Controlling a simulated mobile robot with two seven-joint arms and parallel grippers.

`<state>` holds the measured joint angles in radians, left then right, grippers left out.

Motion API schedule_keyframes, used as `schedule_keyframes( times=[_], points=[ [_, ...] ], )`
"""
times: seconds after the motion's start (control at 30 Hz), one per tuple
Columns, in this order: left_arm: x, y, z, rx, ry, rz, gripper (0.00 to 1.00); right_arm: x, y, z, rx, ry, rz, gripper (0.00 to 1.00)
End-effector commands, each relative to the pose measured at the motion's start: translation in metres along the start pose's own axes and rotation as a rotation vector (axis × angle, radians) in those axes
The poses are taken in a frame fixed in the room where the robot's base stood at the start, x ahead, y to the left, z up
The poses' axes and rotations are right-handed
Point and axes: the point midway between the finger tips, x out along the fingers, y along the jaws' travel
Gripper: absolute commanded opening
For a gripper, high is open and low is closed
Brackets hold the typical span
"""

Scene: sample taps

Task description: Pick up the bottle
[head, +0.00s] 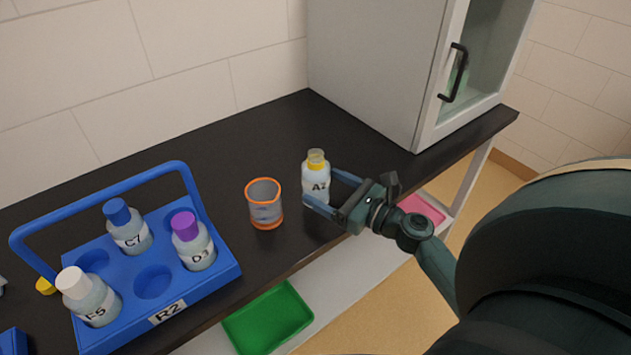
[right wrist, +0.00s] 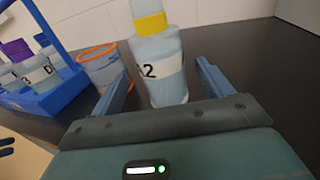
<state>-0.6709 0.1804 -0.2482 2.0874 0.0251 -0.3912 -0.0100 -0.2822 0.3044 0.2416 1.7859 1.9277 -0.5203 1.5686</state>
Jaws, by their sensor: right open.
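The bottle (head: 316,182) labelled "A2" stands upright on the dark counter. It has a pale body and a yellow band at its neck, and it also shows in the right wrist view (right wrist: 160,62). My right gripper (head: 326,190) is open, with its blue fingers on either side of the bottle.
An orange-rimmed cup (head: 264,204) stands just left of the bottle. A blue rack (head: 222,268) labelled "R2" holds bottles C7, D3 and one more. A grey cabinet (head: 375,65) stands behind to the right. A green tray (head: 268,318) lies below the counter's front edge.

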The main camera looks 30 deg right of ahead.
Motion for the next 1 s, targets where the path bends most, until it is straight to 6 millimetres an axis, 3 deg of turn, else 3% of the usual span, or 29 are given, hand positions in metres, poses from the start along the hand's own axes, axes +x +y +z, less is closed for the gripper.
schedule_keyframes(
  times=[0.4, 0.67, 1.0],
  points=[
    [-0.002, 0.001, -0.004, -0.013, -0.011, -0.005, 0.42, 0.050, -0.002, -0.001, 0.000, 0.000, 0.001, 0.79],
    [-0.001, 0.000, -0.002, -0.012, -0.013, -0.007, 0.42, 0.053, -0.002, -0.002, -0.001, 0.001, 0.001, 0.79],
    [-0.001, 0.000, -0.002, -0.012, -0.014, -0.007, 0.42, 0.053, -0.002, -0.002, -0.001, 0.000, 0.001, 0.52]
  ],
)
